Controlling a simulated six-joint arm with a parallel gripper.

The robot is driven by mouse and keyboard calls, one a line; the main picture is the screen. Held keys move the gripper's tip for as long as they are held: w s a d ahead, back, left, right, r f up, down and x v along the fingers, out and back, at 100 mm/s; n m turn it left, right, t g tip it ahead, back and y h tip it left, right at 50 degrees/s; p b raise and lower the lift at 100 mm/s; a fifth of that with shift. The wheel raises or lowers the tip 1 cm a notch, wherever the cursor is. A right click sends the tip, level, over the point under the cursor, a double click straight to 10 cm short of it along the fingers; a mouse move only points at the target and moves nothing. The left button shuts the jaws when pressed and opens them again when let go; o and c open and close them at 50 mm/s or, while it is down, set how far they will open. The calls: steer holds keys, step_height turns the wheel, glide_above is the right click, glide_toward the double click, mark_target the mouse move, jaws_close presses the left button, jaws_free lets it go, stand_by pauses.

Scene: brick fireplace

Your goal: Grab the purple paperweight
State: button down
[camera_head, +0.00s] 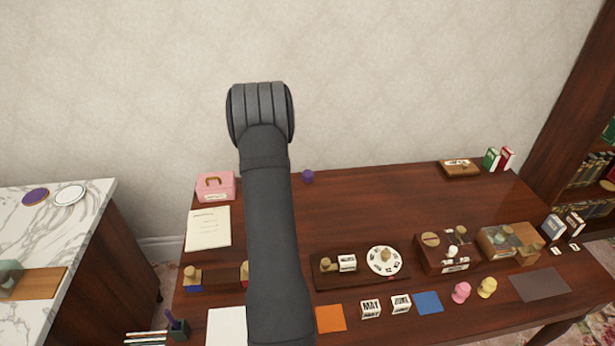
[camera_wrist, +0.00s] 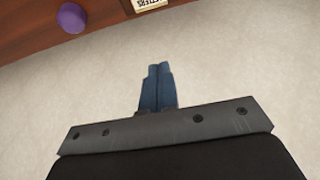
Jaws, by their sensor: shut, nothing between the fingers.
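The purple paperweight (camera_head: 308,176) is a small round object at the back edge of the wooden desk, just right of my arm in the head view. In the wrist view the purple paperweight (camera_wrist: 72,18) shows at the upper left, on the brown desk. My gripper (camera_wrist: 158,72) is shut and empty, its blue fingers together in front of the pale wall. It is apart from the paperweight, which lies to the left of and above the fingertips in the wrist view. In the head view my arm hides the gripper.
The wooden desk (camera_head: 385,205) is clear around the paperweight to the right. A pink box (camera_head: 216,186) and a paper sheet (camera_head: 208,229) are at the left. A wooden tray with a dial (camera_head: 384,261), blocks and coloured figures fill the front. The wall (camera_head: 400,80) stands behind.

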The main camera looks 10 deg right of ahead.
steer(key=c, duration=0.7)
jaws_free()
steer(key=shift+c, duration=0.2)
steer(key=r+m+g+h, duration=0.1)
steer(key=m+g+h, duration=0.15)
steer(key=m, duration=0.65)
glide_above(307, 172)
steer(key=s+a, duration=0.4)
steer(key=shift+t+h, duration=0.45)
steer(key=x, duration=1.6)
steer(key=shift+a+f, duration=0.15)
steer(key=shift+f, duration=0.3)
